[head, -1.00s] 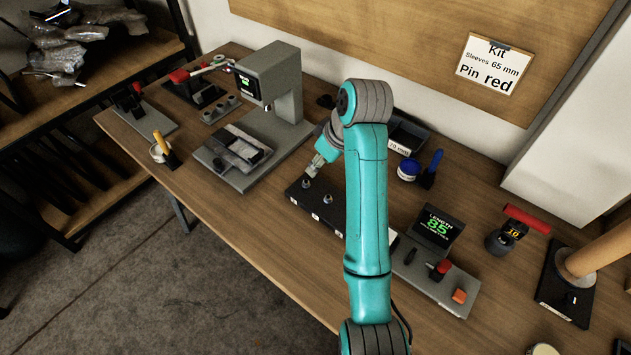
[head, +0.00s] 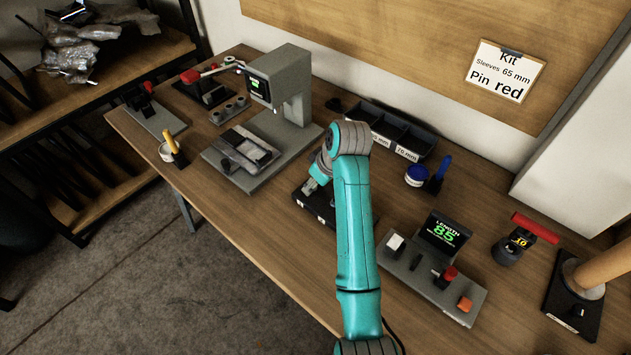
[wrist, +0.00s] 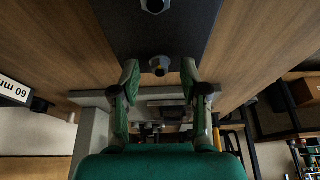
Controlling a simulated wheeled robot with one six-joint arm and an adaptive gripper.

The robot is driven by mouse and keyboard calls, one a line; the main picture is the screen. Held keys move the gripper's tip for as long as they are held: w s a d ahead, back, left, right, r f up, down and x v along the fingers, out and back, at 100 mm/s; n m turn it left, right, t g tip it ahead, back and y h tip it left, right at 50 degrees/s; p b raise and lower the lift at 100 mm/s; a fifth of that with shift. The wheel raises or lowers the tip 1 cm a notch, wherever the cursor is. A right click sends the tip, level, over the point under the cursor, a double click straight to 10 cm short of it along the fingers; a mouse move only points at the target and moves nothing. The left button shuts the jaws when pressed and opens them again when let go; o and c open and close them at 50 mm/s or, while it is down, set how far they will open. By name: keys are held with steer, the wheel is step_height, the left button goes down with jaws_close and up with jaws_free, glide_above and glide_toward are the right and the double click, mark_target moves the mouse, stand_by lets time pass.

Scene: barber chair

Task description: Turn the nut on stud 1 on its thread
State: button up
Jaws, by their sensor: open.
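A black block (head: 302,199) lies on the bench, partly hidden behind my arm in the head view. In the wrist view the block (wrist: 200,20) carries a nut (wrist: 159,66) near its end, with a brassy rim and a grey top. A second nut on a stud (wrist: 155,5) is cut off at the top edge. I cannot read which stud is number 1. My gripper (wrist: 159,72) is open, its two green fingers either side of the nearer nut with gaps showing. In the head view my gripper (head: 311,185) is at the block's left end.
A grey press (head: 280,85) stands behind and left of the block. A length gauge reading 85 (head: 438,236) stands to the right. Bare bench lies in front of the block.

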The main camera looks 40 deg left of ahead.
jaws_close()
steer(key=shift+m, duration=0.3)
